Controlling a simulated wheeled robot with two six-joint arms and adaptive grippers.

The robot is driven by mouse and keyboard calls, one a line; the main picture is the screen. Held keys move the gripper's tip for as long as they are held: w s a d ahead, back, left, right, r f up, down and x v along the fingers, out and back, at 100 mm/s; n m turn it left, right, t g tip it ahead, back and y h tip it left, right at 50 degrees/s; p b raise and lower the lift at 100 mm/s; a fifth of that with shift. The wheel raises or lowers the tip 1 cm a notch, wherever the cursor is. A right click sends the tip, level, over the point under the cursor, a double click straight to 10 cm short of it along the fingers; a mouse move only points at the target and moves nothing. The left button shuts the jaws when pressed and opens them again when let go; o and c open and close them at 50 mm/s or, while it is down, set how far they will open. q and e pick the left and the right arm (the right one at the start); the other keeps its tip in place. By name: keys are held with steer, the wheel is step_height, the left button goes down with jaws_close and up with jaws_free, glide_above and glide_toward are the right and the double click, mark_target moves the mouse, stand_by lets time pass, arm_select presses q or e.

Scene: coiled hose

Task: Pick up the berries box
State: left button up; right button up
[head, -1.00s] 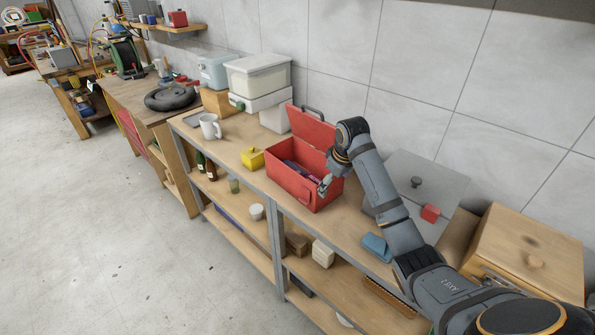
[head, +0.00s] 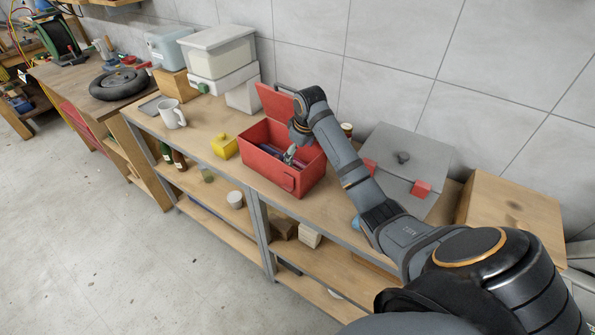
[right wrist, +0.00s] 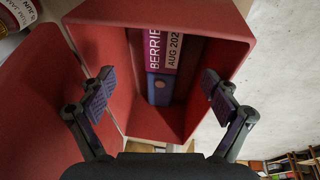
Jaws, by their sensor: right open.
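The berries box (right wrist: 172,52) lies inside the open red toolbox (head: 287,178); in the right wrist view its purple and white label reads "BERRIE" and "AUG 202". In the head view the toolbox contents show only as dark shapes, partly behind my arm. My right gripper (right wrist: 162,98) is open and empty, its two fingers apart on either side of the toolbox opening. In the head view my right gripper (head: 291,154) points down into the toolbox. A blue item (right wrist: 160,88) lies beside the berries box. My left gripper is not in view.
The red lid (head: 275,108) stands open at the back. A yellow object (head: 223,147) and a white mug (head: 172,115) stand to the left on the bench. A grey panel with a knob (head: 402,170) and a wooden box (head: 512,215) are to the right.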

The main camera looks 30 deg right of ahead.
mark_target(297, 166)
steer(key=x, duration=0.3)
steer(key=shift+f, duration=0.35)
steer(key=shift+a+f+p, duration=0.1)
steer(key=shift+f+p, duration=0.15)
steer(key=shift+p, duration=0.2)
step_height(297, 166, down, 4)
steer(key=shift+w+p, duration=0.1)
steer(key=shift+p, duration=0.55)
steer(key=shift+w+f, duration=0.2)
steer(key=shift+f, duration=0.15)
steer(key=shift+r, duration=0.1)
steer(key=c, duration=1.7)
steer(key=shift+r, duration=0.35)
steer(key=shift+c, duration=0.8)
arm_select(q)
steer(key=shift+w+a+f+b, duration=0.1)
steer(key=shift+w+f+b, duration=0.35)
steer(key=shift+b, duration=1.3)
arm_select(e)
step_height(297, 166, up, 17)
